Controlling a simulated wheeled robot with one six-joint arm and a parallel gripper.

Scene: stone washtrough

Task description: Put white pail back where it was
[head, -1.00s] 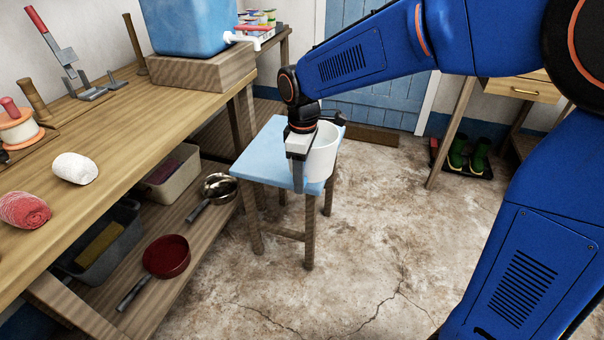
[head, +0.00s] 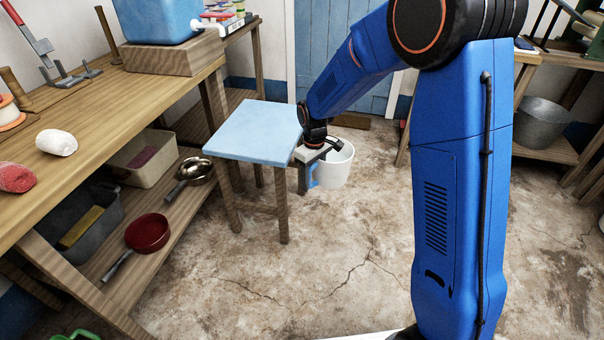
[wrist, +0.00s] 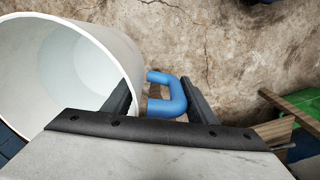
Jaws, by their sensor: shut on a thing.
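The white pail (head: 337,168) is to the right of the light-blue stool (head: 255,132), with its open mouth upward. My gripper (head: 308,168) is at the pail's left side, with part of a blue handle (head: 313,176) showing by the fingers. In the wrist view the pail (wrist: 95,45) fills the upper left, and the blue handle (wrist: 168,95) lies between the fingers of my gripper (wrist: 160,100), which is shut on it. The pail looks empty, though its bottom is partly hidden. I cannot tell whether the pail touches the floor.
The stool top is bare. A long wooden workbench (head: 110,100) with a lower shelf runs along the left, holding a red pan (head: 147,233) and bins. A metal tub (head: 542,122) stands on a shelf at right. The cracked floor (head: 310,260) in front is clear.

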